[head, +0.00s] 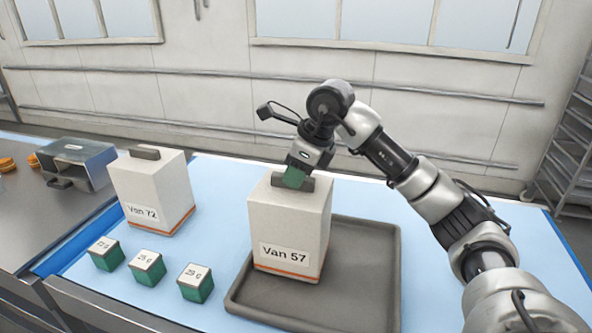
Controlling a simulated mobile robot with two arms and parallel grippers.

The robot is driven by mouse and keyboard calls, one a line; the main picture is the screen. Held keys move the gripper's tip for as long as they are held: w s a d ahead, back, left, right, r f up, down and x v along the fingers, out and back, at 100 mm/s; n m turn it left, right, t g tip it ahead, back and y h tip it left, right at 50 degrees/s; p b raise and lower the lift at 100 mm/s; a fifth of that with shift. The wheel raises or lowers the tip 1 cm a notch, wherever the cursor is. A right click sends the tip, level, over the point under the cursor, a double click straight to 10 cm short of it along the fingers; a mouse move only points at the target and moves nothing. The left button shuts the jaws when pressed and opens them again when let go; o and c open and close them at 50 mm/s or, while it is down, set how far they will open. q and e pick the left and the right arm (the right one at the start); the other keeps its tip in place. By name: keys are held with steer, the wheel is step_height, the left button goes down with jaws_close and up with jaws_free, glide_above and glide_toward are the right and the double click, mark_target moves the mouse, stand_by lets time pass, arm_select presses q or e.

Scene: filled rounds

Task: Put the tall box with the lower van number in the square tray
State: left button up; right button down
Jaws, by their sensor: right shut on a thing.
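The tall white box labelled "Van 57" (288,225) stands upright over the left part of the dark square tray (362,270). Its base overlaps the tray floor in the picture; I cannot tell whether it touches. My right gripper (298,178) is shut on the dark handle on top of this box. Another tall white box, labelled "Van 72" (153,190), stands upright on the blue mat to the left, apart from the tray. My left gripper is not in view.
Several small green cubes with white tops, such as this one (195,283), sit on the blue mat (215,215) at the front left. A metal box (78,162) stands at the far left. A rack (570,145) stands at the right edge. The tray's right part is clear.

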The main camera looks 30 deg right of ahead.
steer(key=shift+d+f, duration=0.1)
steer(key=shift+f, duration=0.15)
steer(key=shift+s, duration=0.1)
steer(key=shift+f, duration=0.15)
steer(key=c, duration=1)
jaws_free()
steer(key=shift+r, duration=0.35)
steer(key=b+v, duration=0.1)
steer(key=v, duration=1)
steer(key=shift+s+d+r+b, duration=0.15)
steer(key=shift+r+b, duration=0.1)
steer(key=shift+b, duration=0.15)
